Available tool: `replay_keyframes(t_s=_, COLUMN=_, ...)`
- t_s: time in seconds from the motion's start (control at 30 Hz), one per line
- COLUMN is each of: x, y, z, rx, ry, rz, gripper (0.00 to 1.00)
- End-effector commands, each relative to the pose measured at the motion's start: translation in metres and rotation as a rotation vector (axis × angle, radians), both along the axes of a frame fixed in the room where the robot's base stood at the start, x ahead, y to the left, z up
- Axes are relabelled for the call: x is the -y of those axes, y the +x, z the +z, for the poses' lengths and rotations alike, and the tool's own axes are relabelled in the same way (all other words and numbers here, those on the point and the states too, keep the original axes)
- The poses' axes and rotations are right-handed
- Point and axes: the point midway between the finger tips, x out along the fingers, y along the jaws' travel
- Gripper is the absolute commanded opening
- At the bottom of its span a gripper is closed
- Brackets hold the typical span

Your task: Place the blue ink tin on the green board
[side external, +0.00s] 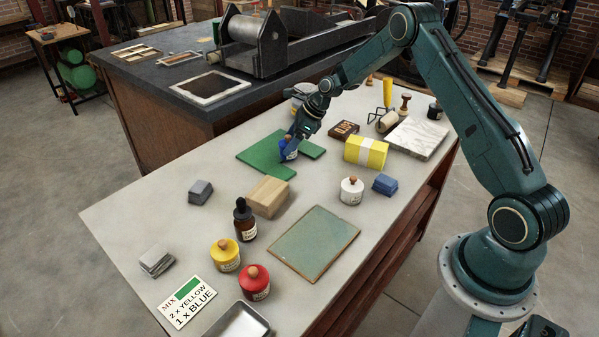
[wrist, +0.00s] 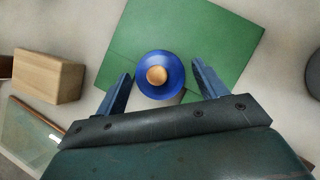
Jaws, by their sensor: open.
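The blue ink tin (side external: 288,150) has a wooden knob on its lid and stands upright. In the wrist view the tin (wrist: 143,88) shows from above, overlapping the near edge of the green board (wrist: 185,35). In the side view the green board (side external: 258,156) lies flat on the bench, and the tin is over its right part. I cannot tell whether the tin's base rests on the board. My gripper (wrist: 157,82) is open, with one finger on each side of the tin and visible gaps. In the side view my gripper (side external: 292,136) partly hides the tin.
A yellow block (side external: 365,148), a white tin (side external: 351,191) and a blue block (side external: 385,184) stand to the right. Yellow (side external: 225,256) and red (side external: 254,284) tins stand in front.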

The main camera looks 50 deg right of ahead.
Motion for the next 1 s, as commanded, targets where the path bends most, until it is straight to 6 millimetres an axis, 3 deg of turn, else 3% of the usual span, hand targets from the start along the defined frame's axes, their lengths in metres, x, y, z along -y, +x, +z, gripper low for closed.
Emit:
replay_keyframes(t_s=0.6, x=0.03, y=-0.038, z=0.076, rx=0.002, ry=-0.001, rz=-0.001, gripper=0.71)
replay_keyframes(t_s=1.0, x=0.034, y=-0.044, z=0.087, rx=-0.001, ry=0.001, rz=0.001, gripper=0.71)
